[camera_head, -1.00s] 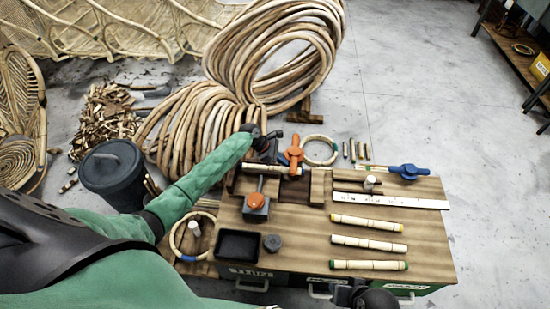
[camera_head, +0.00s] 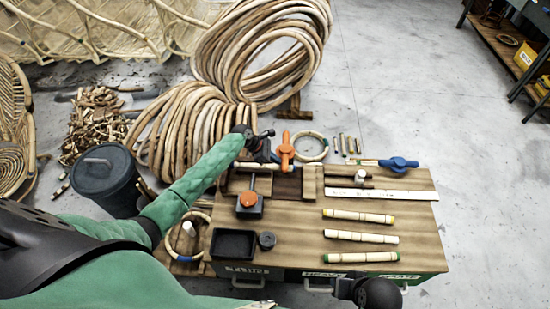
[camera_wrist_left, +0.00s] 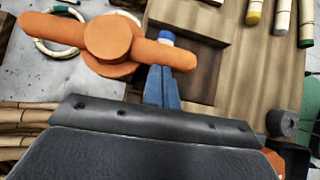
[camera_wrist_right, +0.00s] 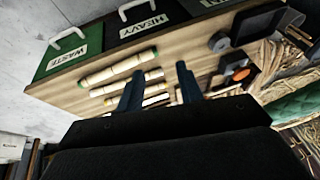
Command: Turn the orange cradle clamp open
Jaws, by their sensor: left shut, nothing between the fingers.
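The orange cradle clamp (camera_head: 286,150) stands at the back edge of the bench, its handle pointing roughly away from me in the head view. In the left wrist view the clamp (camera_wrist_left: 110,38) shows a round hub with two arms, one reaching left and one right. My left gripper (camera_head: 270,150) is just left of the clamp. Its blue fingers are together and empty, and in the left wrist view the tips (camera_wrist_left: 162,72) lie beside the handle's right arm; I cannot tell whether they touch. My right gripper (camera_wrist_right: 158,82) is open and empty near the bench front.
A blue clamp (camera_head: 398,163) sits at the back right. Rattan pieces (camera_head: 360,237) lie on the bench (camera_head: 415,225), near a black tray (camera_head: 233,244) and an orange-topped tool (camera_head: 249,201). Large rattan coils (camera_head: 200,125) stand behind my left arm.

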